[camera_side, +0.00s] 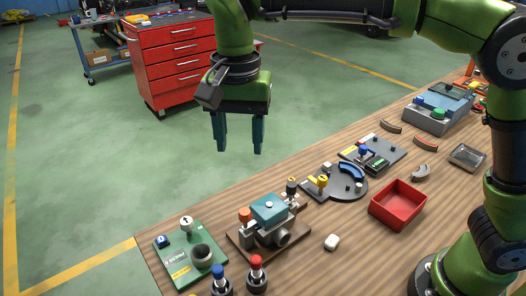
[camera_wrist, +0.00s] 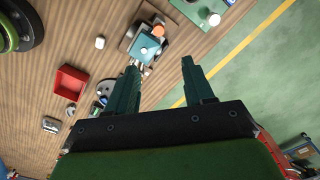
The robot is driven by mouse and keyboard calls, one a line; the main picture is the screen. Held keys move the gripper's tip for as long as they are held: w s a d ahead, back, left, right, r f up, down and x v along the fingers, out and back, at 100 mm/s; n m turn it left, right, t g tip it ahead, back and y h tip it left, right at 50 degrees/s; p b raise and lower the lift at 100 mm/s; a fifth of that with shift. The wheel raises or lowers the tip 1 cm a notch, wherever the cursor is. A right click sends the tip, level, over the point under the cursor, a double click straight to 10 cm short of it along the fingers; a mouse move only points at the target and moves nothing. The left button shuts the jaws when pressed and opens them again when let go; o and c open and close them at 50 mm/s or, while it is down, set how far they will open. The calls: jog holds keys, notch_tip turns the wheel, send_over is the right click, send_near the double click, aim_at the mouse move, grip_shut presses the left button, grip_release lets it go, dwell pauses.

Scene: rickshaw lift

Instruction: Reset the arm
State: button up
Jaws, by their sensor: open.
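My gripper (camera_side: 239,142) hangs from my green arm, pointing down, with its two teal fingers apart and nothing between them. In the side view it is high up, with the floor behind it, and it touches nothing. In the wrist view my gripper (camera_wrist: 160,75) is also open and empty, with the edge of the wooden table (camera_wrist: 185,70) below its fingers.
On the table stand a green board (camera_side: 190,252), a brown base with a teal-topped block (camera_side: 268,208), a dark round plate (camera_side: 335,190), a red tray (camera_side: 398,204), a white piece (camera_side: 331,242) and red- and blue-topped bottles (camera_side: 257,275). A red drawer cabinet (camera_side: 178,60) stands on the floor behind.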

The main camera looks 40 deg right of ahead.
jog(key=s+d+f+n+t, duration=0.1)
jog(key=s+d+t, duration=0.1)
jog(key=s+d, duration=0.2)
jog(key=s+d+f+n+t+y, duration=0.1)
jog(key=s+d, duration=0.4)
jog(key=d, duration=0.5)
jog(key=s+d+f+n+t+y, duration=0.1)
jog(key=s+d+n+t, duration=0.1)
jog(key=s+d+t, duration=0.2)
jog(key=d, duration=0.3)
jog(key=shift+s+d+f+n, duration=0.15)
jog(key=shift+f+n, duration=0.15)
jog(key=shift+n, duration=0.1)
